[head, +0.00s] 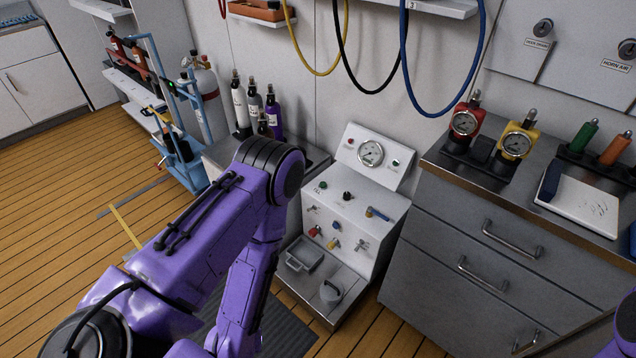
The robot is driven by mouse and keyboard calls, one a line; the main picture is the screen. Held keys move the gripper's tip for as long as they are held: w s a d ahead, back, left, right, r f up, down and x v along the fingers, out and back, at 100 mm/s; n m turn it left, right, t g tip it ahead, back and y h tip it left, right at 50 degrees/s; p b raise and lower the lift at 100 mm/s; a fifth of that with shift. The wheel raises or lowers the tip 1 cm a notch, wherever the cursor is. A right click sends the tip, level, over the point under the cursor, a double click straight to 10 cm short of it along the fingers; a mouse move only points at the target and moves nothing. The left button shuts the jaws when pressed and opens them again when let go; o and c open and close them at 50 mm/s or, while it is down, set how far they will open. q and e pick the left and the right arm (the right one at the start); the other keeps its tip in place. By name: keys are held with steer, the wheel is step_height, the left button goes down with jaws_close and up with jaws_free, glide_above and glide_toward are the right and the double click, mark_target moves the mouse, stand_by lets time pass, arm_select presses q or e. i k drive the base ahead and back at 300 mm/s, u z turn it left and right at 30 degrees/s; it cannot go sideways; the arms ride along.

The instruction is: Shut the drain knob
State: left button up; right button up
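The white fill panel (383,265) stands in the middle of the head view, with a round gauge (370,153) on its upright back. Its sloped face carries a green knob (323,185), a black knob (347,196) and a blue lever (377,213). Lower down are a red knob (314,231), a blue knob (336,226), a yellow knob (333,244) and small metal handles (362,245). I cannot read which one is the drain knob, nor whether it is open. My purple left arm bends in front, left of the panel; neither gripper shows.
A grey drawer cabinet (450,262) stands close at the panel's right, with red (465,124) and yellow (516,145) gauge units on top. Several small cylinders (240,105) stand behind left. Hoses (405,70) hang above. A grey tray (303,255) and small lidded pot (331,291) sit on the panel's base.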

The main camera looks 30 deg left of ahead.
mark_target(313, 232)
steer(key=u, duration=0.95)
